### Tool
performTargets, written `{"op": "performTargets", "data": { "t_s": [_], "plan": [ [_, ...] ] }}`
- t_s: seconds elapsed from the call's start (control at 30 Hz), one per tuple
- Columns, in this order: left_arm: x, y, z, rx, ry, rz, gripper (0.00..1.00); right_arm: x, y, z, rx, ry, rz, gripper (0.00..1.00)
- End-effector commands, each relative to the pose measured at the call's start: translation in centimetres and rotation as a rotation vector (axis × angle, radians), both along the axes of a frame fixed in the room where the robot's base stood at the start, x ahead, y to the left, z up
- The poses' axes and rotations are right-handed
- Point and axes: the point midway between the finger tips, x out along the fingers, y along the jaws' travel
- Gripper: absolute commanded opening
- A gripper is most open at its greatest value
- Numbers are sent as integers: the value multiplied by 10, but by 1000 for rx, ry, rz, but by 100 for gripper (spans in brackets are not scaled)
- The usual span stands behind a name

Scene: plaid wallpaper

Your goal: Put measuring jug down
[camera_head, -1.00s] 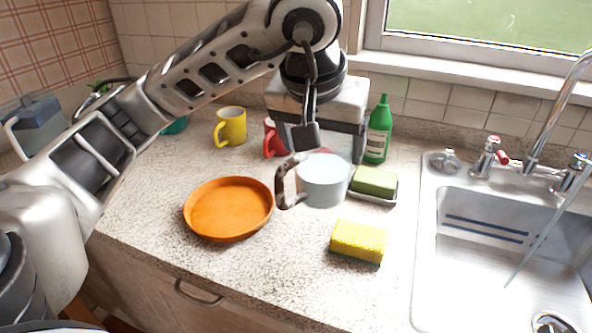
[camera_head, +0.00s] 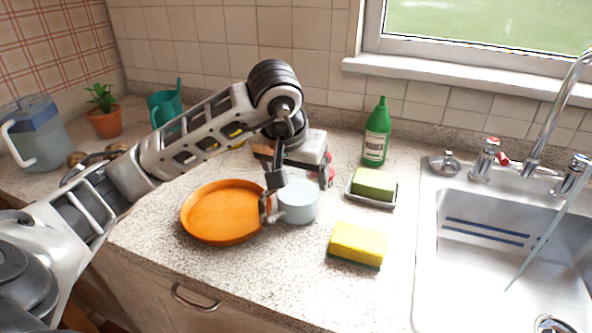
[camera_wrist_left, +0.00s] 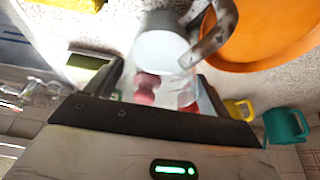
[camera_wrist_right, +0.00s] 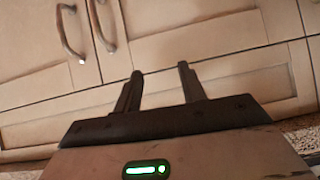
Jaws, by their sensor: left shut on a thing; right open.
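The measuring jug (camera_head: 299,203) is a small pale blue-grey cup with a worn, dark metallic handle. It is upright, low over the counter (camera_head: 290,262) or on it; I cannot tell if its base touches. My left gripper (camera_head: 271,190) is shut on it at the handle side. In the left wrist view the jug's white inside (camera_wrist_left: 160,52) looks empty. My right gripper (camera_wrist_right: 158,90) is open and empty in front of the cabinet doors, in the right wrist view only.
An orange dish (camera_head: 222,212) lies close left of the jug.

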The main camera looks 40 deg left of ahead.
Motion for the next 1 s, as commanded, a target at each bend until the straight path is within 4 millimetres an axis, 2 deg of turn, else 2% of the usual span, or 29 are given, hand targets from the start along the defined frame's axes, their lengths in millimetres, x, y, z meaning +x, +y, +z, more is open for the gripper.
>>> {"op": "performTargets", "data": {
  "t_s": [0.3, 0.33, 0.4, 0.6, 0.73, 0.87, 1.0],
  "plan": [
    [1, 0, -3, 0, -4, 1, 30, 2, 0, -4, 3, -3, -1, 41],
    [0, 0, -3, 0, -2, 1, 87, 2, 0, -3, 4, -4, -1, 41],
    [0, 0, -3, 0, -1, 1, 100, 2, 1, -2, 5, -4, -2, 41],
    [0, 0, -2, -1, 0, 1, 100, 2, 1, -1, 9, -5, -4, 41],
    [-1, -1, 5, -1, -2, -1, 100, 1, 1, 2, 5, -3, -5, 41],
    [-8, -2, 25, 0, -6, -1, 100, 0, 1, 0, 5, 1, -5, 41],
    [-20, -5, 54, 0, -8, -1, 100, -2, 1, -1, 5, 6, -5, 41]
  ]
}}
